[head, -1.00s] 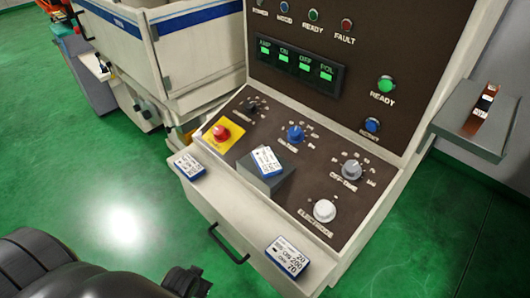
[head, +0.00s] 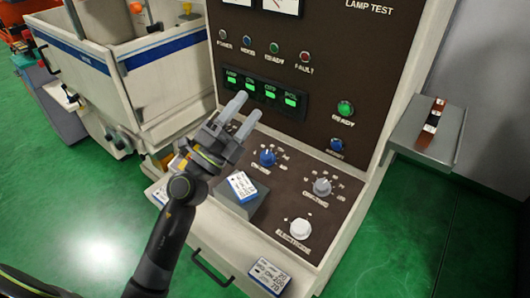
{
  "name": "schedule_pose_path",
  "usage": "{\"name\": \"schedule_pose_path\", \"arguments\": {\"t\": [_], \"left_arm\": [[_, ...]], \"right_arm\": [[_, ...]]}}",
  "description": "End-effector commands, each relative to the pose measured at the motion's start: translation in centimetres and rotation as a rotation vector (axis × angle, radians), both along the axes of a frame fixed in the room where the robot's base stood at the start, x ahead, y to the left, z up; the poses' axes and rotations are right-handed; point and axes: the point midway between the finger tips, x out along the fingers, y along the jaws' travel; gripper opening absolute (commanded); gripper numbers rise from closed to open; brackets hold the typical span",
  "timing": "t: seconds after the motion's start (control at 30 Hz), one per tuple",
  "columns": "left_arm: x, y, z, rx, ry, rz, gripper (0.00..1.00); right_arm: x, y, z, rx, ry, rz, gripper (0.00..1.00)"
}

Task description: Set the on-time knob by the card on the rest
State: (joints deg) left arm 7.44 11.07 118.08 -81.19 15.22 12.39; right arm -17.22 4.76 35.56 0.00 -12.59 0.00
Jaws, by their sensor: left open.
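The blue on-time knob (head: 267,158) is on the dark sloping panel, right of my left gripper (head: 243,113). That gripper is open and empty, its two grey fingers pointing up and right in front of the panel, apart from the knob in the picture. The card (head: 241,185) lies tilted on the grey rest block (head: 238,208), below the gripper; its print is too small to read. The panel's left part, with the red button seen earlier, is hidden behind my gripper and wrist. My right gripper is out of view.
A grey knob (head: 322,186) and a white knob (head: 300,229) sit right of the rest. Another card (head: 270,276) lies on the front ledge; one at the left (head: 160,190) is partly covered. A grey shelf (head: 408,128) juts out at the right.

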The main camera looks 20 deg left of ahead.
Motion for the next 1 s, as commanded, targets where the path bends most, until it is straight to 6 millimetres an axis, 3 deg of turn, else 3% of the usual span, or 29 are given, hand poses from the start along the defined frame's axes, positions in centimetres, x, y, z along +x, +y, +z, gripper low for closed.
{"name": "schedule_pose_path", "arguments": {"t": [0.1, 0.2, 0.3, 0.43, 0.57, 0.7, 1.0], "left_arm": [[1.4, -3.9, -0.1, 0.247, -0.030, -0.097, 0.58], [2.6, -6.5, -1.3, 0.460, -0.020, -0.165, 0.58], [4.0, -8.2, -3.1, 0.670, 0.019, -0.223, 0.58], [5.9, -8.8, -5.7, 0.934, 0.115, -0.275, 0.58], [7.6, -7.7, -8.1, 1.177, 0.260, -0.302, 0.58], [9.0, -4.9, -9.7, 1.402, 0.469, -0.302, 0.58], [9.2, 1.3, -9.6, 1.639, 0.894, -0.249, 0.58]], "right_arm": [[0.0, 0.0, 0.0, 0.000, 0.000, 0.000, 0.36], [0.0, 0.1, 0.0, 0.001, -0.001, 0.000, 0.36], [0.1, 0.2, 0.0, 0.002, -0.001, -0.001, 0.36], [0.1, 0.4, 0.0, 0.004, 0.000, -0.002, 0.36], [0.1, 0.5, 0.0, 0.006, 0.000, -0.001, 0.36], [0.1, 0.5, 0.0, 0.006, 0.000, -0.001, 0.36], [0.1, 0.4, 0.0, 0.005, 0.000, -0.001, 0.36]]}}
